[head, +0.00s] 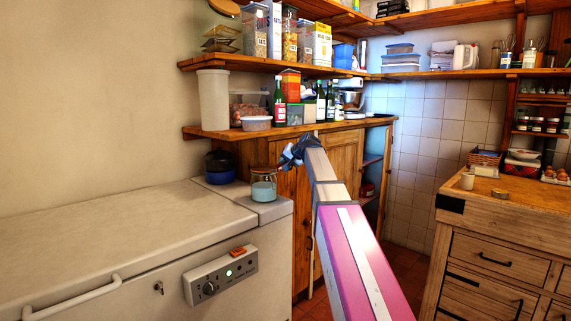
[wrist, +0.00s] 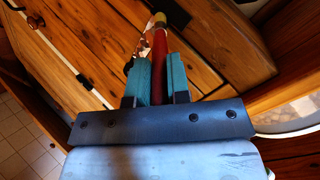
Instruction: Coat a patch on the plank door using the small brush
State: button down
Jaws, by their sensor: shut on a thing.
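The plank door (head: 345,155) is orange-brown wood, part of the cabinet below the shelves; my arm hides part of it. My gripper (head: 288,157) is at the end of my extended arm, in front of the wooden cabinet. In the wrist view my gripper (wrist: 160,80) has teal finger pads shut on the small brush (wrist: 159,62), which has a red handle. A yellowish end of it points away from me, towards wooden boards. I cannot tell whether it touches the wood. No coated patch is clearly visible.
Loaded shelves (head: 215,133) hang above. A wooden drawer unit (head: 500,235) stands at right, with tiled floor between.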

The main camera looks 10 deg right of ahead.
jog(key=shift+w, duration=0.1)
jog(key=shift+w+d, duration=2.6)
jog(key=shift+d, duration=1.05)
jog(key=shift+s+a, duration=0.9)
jog(key=shift+a, duration=0.35)
jog(key=shift+s+a, duration=0.85)
jog(key=shift+a, duration=0.4)
jog(key=shift+s+a, duration=0.9)
jog(key=shift+a, duration=0.35)
jog(key=shift+s+d, duration=0.1)
jog(key=shift+s+d, duration=0.85)
jog(key=shift+s, duration=0.35)
jog(key=shift+s+d, duration=0.85)
jog(key=shift+s, duration=0.3)
jog(key=shift+s+d, duration=0.45)
jog(key=shift+s, duration=0.2)
jog(key=shift+s+d, duration=0.4)
jog(key=shift+s, duration=0.2)
jog(key=shift+w, duration=0.1)
